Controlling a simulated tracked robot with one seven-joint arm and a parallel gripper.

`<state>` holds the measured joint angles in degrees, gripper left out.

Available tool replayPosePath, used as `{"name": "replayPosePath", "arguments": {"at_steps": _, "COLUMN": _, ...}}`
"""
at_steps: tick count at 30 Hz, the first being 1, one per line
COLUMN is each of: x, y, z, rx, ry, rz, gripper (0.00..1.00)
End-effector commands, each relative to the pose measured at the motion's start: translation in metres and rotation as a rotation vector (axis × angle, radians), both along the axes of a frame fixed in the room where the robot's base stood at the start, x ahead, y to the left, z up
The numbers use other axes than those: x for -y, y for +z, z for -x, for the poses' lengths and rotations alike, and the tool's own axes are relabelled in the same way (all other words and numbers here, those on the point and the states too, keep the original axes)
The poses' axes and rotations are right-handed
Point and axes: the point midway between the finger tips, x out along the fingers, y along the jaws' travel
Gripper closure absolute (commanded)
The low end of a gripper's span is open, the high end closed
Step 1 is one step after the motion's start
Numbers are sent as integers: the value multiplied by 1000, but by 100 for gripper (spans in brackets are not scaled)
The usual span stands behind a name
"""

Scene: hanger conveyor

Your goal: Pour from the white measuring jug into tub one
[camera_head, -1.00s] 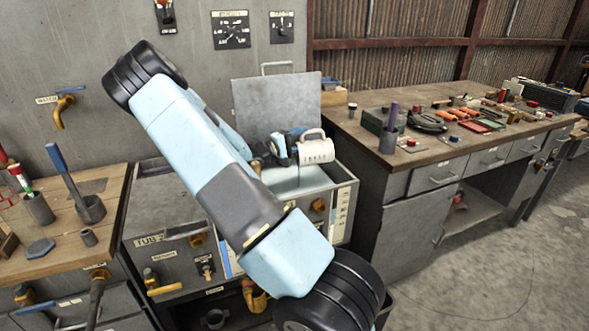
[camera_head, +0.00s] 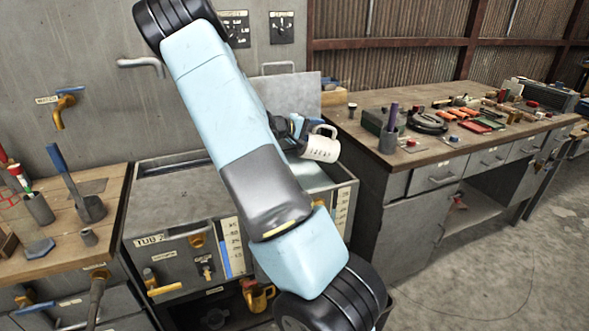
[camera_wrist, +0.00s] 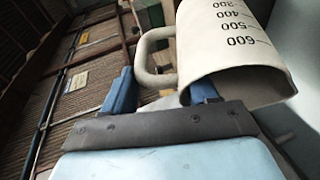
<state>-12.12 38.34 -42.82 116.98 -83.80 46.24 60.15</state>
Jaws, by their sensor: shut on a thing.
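The white measuring jug (camera_head: 322,149) is in my gripper (camera_head: 298,132), above the open right-hand tub (camera_head: 347,188). The jug is tilted; black graduation marks show on its side. In the wrist view the jug (camera_wrist: 228,50) has its mouth toward the bottom of the picture, and its handle is between the blue fingers of my gripper (camera_wrist: 163,92). No stream is clear now, and the jug's contents are hidden. The right-hand tub holds pale blue liquid; my arm covers part of its front and any name label. The left tub (camera_head: 165,195) is covered and labelled TUB 2.
A raised grey lid (camera_head: 292,95) stands behind the open tub. A wooden bench (camera_head: 430,150) with a purple-handled tool in a cup and many small items is at right. Another bench (camera_head: 50,225) is at left. A yellow tap (camera_head: 62,108) and a grey pipe (camera_head: 140,65) are on the wall.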

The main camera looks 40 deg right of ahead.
Motion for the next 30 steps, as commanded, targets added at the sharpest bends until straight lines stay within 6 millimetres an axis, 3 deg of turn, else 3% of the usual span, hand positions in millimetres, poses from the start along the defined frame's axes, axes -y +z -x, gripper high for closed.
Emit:
{"name": "replayPosePath", "arguments": {"at_steps": 10, "x": 3, "y": 2, "z": 1, "rx": 14, "ry": -1, "rz": -25, "gripper": 100}}
{"name": "replayPosePath", "arguments": {"at_steps": 24, "x": 28, "y": 13, "z": 15, "rx": 186, "ry": -3, "rz": -344, "gripper": 100}}
{"name": "replayPosePath", "arguments": {"at_steps": 30, "x": 29, "y": 14, "z": 15, "rx": 207, "ry": 1, "rz": -388, "gripper": 100}}
